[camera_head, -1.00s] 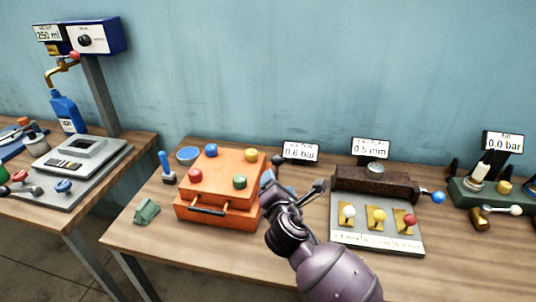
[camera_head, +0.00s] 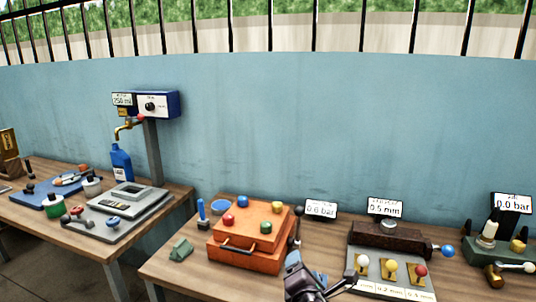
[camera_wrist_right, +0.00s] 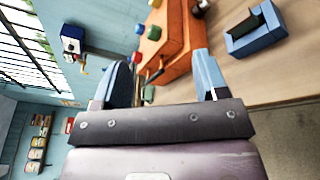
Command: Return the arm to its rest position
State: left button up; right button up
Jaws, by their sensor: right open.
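My right gripper (camera_head: 306,270) is at the bottom of the head view, in front of the right bench and just right of the orange box (camera_head: 246,261). In the right wrist view its two blue fingers stand wide apart, and the space between them (camera_wrist_right: 163,77) holds nothing. The orange box (camera_wrist_right: 181,38) shows beyond the fingers there. Whether the gripper touches the bench cannot be told. Most of my right arm is cut off by the lower edge. My left gripper is in neither view.
On the right bench stand a gauge block with coloured knobs (camera_head: 391,268) and a green pump unit (camera_head: 491,249). On the left bench a blue bottle (camera_head: 121,163) stands below a brass tap (camera_head: 125,127). A blue bracket (camera_wrist_right: 256,31) lies near the bench edge.

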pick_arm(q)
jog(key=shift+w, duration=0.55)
pick_arm(e)
jog(key=s+d+f+m+g, duration=0.2)
jog(key=s+d+f+m, duration=0.7)
jog(key=s+m, duration=0.3)
jog(key=s+d+f+m+g, duration=0.2)
jog(key=s+d+f+m, duration=0.8)
jog(key=s, duration=0.5)
jog(key=shift+d+f+m+g, duration=0.2)
jog(key=shift+f+m+g, duration=0.2)
jog(key=shift+f+m, duration=0.65)
jog(key=shift+r, duration=0.2)
